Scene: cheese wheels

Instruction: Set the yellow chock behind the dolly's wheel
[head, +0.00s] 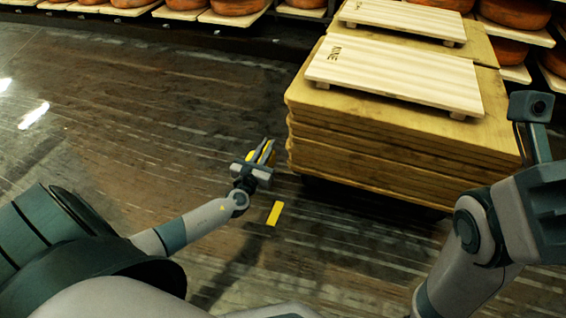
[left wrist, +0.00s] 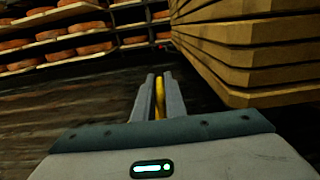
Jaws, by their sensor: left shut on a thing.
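My left gripper (head: 262,152) is shut on the yellow chock (head: 251,156), held above the floor just left of the stack's near left corner. In the left wrist view, a sliver of the chock (left wrist: 159,96) shows between the two fingers (left wrist: 160,80); the fingers hide most of it. The dolly is in dark shadow under the stack of wooden boards (head: 385,150), and I cannot make out its wheel. My right arm shows at the right of the head view, but its gripper fingers are not visible.
A flat yellow rectangle (head: 275,213) lies on the floor near my left gripper. Pale slatted boards (head: 395,75) lie on top of the stack. Shelves with orange cheese wheels (head: 238,6) line the back. The dark wooden floor (head: 130,120) to the left is clear.

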